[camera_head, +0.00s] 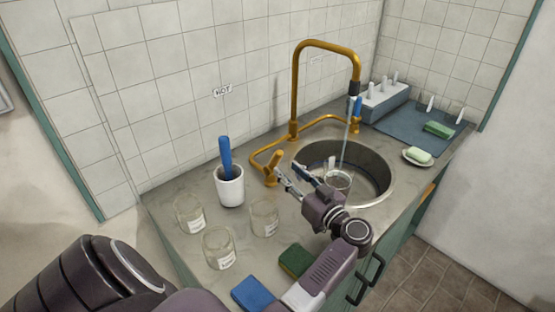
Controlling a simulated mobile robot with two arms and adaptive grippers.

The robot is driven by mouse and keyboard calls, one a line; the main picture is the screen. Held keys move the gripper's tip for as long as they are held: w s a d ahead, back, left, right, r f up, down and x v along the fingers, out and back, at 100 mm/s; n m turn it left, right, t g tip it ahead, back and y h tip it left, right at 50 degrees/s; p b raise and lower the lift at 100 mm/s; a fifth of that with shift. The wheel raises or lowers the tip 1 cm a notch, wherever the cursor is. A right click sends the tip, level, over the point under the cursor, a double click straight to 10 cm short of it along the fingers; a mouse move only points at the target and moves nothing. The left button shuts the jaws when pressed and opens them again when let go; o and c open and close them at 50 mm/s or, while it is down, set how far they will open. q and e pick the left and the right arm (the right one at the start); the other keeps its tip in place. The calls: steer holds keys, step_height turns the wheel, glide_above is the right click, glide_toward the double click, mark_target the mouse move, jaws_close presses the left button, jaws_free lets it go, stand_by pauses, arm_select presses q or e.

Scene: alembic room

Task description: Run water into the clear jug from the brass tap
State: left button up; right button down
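The brass tap (295,85) arches over the round sink, and a thin stream of water (346,140) falls from its spout. The clear jug (338,181) stands in the sink under the stream, partly hidden by my gripper; its water level is too small to tell. A tilted brass lever (273,163) stands on the counter left of the sink. My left gripper (287,172) is beside the lever, its two fingers apart and pointing at it; I cannot tell whether they touch. My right gripper is not in view.
Several labelled glass jars (219,248) and a white cup (229,187) with a blue-handled tool stand on the left counter. A green sponge (295,260) and a blue one (252,294) lie at the front edge. A soap dish (406,159) sits right of the sink (380,172).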

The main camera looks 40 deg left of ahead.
mark_target(277, 159)
arm_select(q)
steer(key=p+x, duration=0.1)
steer(key=x, duration=0.6)
steer(key=shift+r, duration=0.1)
steer(key=shift+c, duration=0.5)
jaws_close()
